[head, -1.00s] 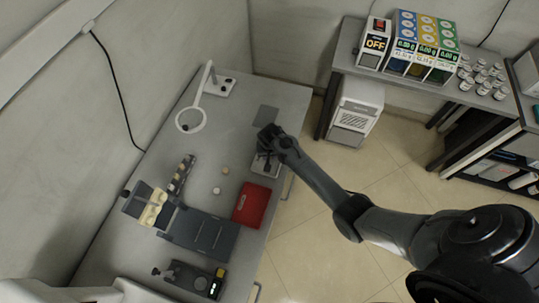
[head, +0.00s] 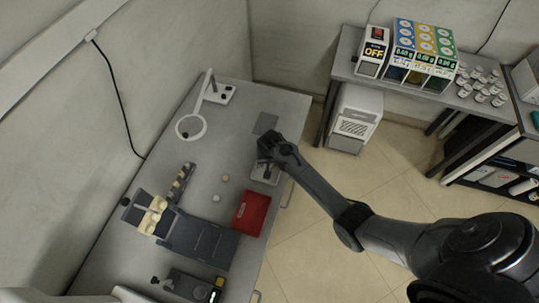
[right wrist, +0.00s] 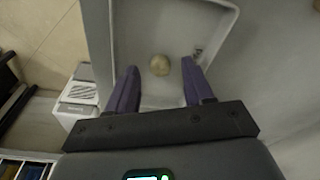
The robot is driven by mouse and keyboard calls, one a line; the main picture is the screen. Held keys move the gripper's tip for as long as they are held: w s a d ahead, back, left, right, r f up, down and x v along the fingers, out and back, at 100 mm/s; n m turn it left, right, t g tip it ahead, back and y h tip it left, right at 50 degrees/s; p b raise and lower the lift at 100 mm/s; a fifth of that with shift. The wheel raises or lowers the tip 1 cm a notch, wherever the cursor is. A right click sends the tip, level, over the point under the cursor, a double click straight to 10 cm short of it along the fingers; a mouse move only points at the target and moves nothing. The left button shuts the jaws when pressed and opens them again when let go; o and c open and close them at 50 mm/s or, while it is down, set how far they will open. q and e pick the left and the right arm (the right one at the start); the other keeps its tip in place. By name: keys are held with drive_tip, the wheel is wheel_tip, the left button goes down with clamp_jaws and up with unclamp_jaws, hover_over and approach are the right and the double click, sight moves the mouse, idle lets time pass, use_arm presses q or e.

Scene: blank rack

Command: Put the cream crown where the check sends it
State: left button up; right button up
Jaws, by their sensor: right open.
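A small round cream piece (right wrist: 160,65), seemingly the crown, lies in a shallow pale tray (right wrist: 222,18) in the right wrist view. My right gripper (right wrist: 160,71) is open, with its two purple fingers on either side of the piece's near side; I cannot tell whether they touch it. In the head view my right gripper (head: 269,166) is over the same small tray (head: 266,178) at the desk's right edge, and it hides the piece there. My left gripper is not in view.
On the desk are a red tray (head: 251,213), a tan disc (head: 225,178), a white disc (head: 216,198), a dark pad (head: 265,122), a ring stand (head: 203,124), a cream block (head: 152,215) and a dark device (head: 190,287). A box reading OFF (head: 372,52) stands on the back table.

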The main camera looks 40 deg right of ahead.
wheel_tip(320, 180, up, 11)
drive_tip(key=s+a+p, duration=0.1)
drive_tip(key=s+a+r+n, duration=0.2)
drive_tip(key=s+a+n, duration=0.1)
drive_tip(key=s, duration=0.5)
drive_tip(key=s+a+r+n+t, duration=0.1)
drive_tip(key=s+a+r+n, duration=0.2)
drive_tip(key=s, duration=0.5)
drive_tip(key=s+a+r+n+t+y, duration=0.1)
drive_tip(key=s+a+r+n, duration=0.1)
drive_tip(key=s, duration=0.6)
drive_tip(key=shift+s+a+r+n, duration=0.25)
drive_tip(key=shift+a+n, duration=0.35)
drive_tip(key=shift+a, duration=0.6)
wheel_tip(320, 180, up, 16)
drive_tip(key=p, duration=1.6)
drive_tip(key=shift+r, duration=0.1)
